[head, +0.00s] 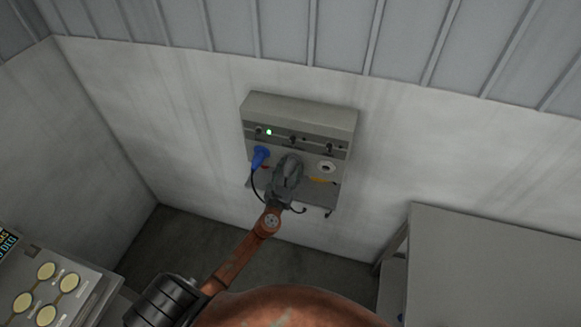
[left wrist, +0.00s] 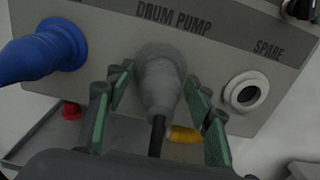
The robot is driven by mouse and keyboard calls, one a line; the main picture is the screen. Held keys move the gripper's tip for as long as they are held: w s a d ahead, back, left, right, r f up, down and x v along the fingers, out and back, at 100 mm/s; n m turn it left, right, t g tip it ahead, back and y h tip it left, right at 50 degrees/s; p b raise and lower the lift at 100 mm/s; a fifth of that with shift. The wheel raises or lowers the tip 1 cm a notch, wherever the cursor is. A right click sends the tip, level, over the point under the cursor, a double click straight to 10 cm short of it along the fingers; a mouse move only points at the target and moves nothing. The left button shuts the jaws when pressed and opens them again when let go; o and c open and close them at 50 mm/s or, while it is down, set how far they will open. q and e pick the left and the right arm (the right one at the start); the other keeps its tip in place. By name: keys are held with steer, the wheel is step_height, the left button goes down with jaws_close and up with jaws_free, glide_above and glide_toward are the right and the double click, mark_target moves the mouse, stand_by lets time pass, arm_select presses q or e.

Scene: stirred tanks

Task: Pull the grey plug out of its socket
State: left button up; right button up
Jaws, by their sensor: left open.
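The grey plug (left wrist: 160,85) sits in its socket under the label DRUM PUMP on the wall box (head: 300,112), with a black cable running down from it. My left gripper (left wrist: 160,115) is open, with one green-padded finger on each side of the plug. A gap shows between the plug and the fingers in the left wrist view. In the head view my left gripper (head: 289,172) covers the middle of the box's front and mostly hides the plug. My right gripper is not in view.
A blue plug (head: 260,157) sits in the socket to the left, with a green lamp (head: 269,132) above it. The empty SPARE socket (left wrist: 246,92) is to the right. Red (left wrist: 71,111) and yellow (left wrist: 185,134) parts lie low by the box. A grey table (head: 490,255) stands at right.

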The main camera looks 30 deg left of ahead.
mark_target(286, 178)
arm_select(q)
steer(key=shift+c, duration=0.7)
jaws_close()
steer(key=shift+s, duration=0.15)
steer(key=shift+s+d+f, duration=0.1)
steer(key=shift+s, duration=0.05)
steer(key=shift+s+d, duration=0.1)
steer(key=shift+s, duration=0.55)
steer(key=shift+v, duration=2)
